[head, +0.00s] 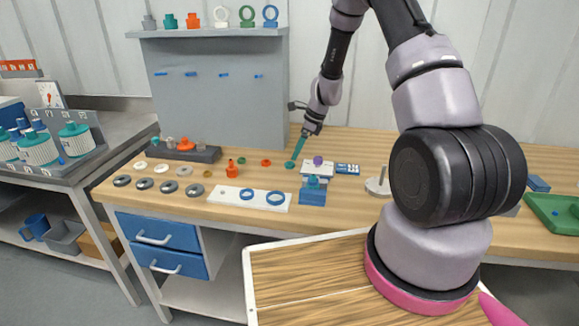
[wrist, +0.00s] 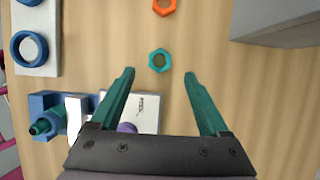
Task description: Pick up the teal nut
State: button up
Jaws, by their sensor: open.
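The teal nut (wrist: 159,60) is a small hexagonal ring lying flat on the wooden bench in the wrist view. It also shows in the head view (head: 289,165), just below the fingertips. My gripper (wrist: 160,72) is open, with a teal finger on each side and nothing between them. In the wrist view the nut lies slightly beyond the fingertips, near the middle of the gap. In the head view my gripper (head: 296,158) points down at the bench close to the nut. I cannot tell the exact height of the fingertips above the wood.
An orange nut (wrist: 164,6) lies beyond the teal one. A blue fixture (head: 312,192) and a white block (wrist: 131,107) stand near my gripper. A white plate with blue rings (head: 232,195) lies to the left. A grey block (wrist: 277,22) is at the wrist view's upper right.

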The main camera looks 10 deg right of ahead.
aim_at(290, 165)
jog(key=x, duration=0.5)
grip_shut()
